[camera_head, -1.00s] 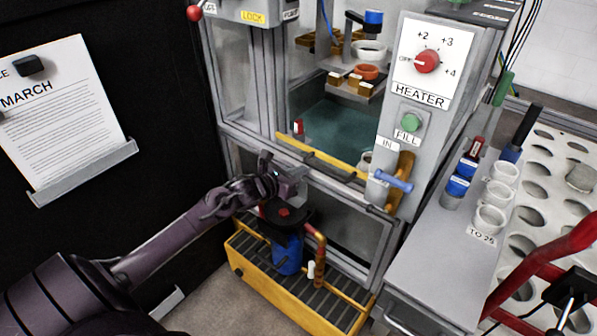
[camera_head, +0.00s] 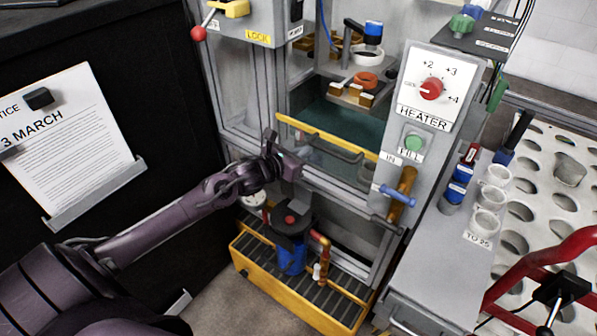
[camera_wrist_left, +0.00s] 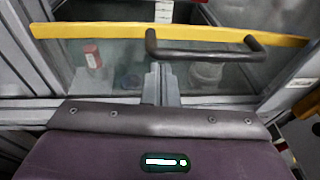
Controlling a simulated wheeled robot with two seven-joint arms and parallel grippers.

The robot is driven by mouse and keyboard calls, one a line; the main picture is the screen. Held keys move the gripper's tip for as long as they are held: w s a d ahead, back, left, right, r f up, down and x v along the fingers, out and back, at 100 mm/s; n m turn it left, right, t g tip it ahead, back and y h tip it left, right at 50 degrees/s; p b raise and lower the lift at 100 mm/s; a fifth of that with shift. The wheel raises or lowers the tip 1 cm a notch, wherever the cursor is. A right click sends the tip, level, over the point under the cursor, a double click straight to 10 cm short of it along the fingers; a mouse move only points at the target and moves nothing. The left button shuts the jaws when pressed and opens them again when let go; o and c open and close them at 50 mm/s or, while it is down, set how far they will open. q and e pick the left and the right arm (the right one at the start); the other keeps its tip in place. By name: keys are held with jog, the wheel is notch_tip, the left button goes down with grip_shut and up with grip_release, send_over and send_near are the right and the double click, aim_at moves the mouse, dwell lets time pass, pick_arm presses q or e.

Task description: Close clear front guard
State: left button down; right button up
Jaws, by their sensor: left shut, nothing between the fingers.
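The clear front guard (camera_wrist_left: 120,72) is a see-through panel with a yellow top edge (camera_head: 312,131) and a dark bar handle (camera_head: 338,152). It covers the lower part of the front opening, and the bay above its yellow edge is open. My left gripper (camera_head: 304,157) is shut and empty at the guard's face, by the left end of the handle. In the left wrist view its closed fingertips (camera_wrist_left: 157,70) point at the panel just below the handle (camera_wrist_left: 205,48); I cannot tell whether they touch it. My right gripper is out of view.
The heater column (camera_head: 425,125) with its blue-handled valve (camera_head: 397,195) stands right of the opening. A blue filter canister (camera_head: 292,256) stands over a yellow-rimmed drain tray (camera_head: 285,295) below. A bench with white cups (camera_head: 485,222) lies right.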

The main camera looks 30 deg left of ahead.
pick_arm(q)
notch_tip(320, 180, up, 23)
jog(key=p, duration=1)
jog(key=shift+r+p, duration=0.2)
jog(key=shift+p, duration=0.1)
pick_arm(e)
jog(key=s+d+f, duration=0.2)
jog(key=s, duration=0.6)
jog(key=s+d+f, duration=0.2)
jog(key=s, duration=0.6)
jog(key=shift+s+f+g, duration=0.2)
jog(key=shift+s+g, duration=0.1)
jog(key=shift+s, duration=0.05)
pick_arm(q)
jog(key=shift+r, duration=0.1)
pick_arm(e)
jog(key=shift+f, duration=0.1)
